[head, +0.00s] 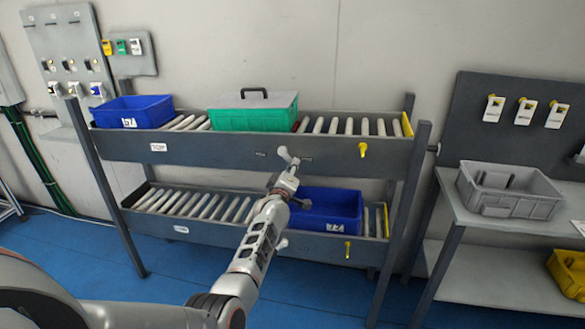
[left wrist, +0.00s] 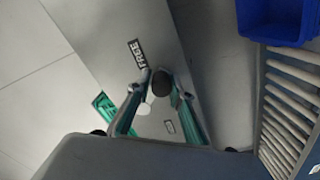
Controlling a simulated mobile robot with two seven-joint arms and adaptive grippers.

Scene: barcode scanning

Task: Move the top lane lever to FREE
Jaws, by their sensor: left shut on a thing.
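The top lane (head: 330,151) of the rack has a grey front rail with two small labels near my left gripper (head: 284,172). In the left wrist view, my left gripper (left wrist: 162,88) is shut on the dark round knob of the top lane lever (left wrist: 162,80), one finger on each side. A pale round disc, perhaps the lever's pivot, shows beside a finger. The FREE label (left wrist: 137,50) is on the rail just above the fingertips. A second label (left wrist: 170,127) lies between the fingers, too small to read. My gripper partly hides the lever. My right gripper is out of view.
The top lane holds a blue bin (head: 138,110) and a lidded green bin (head: 253,112). Another blue bin (head: 326,209) sits on the lower lane, partly behind my arm. A grey crate (head: 508,190) stands on the right-hand table. Blue floor in front of the rack is clear.

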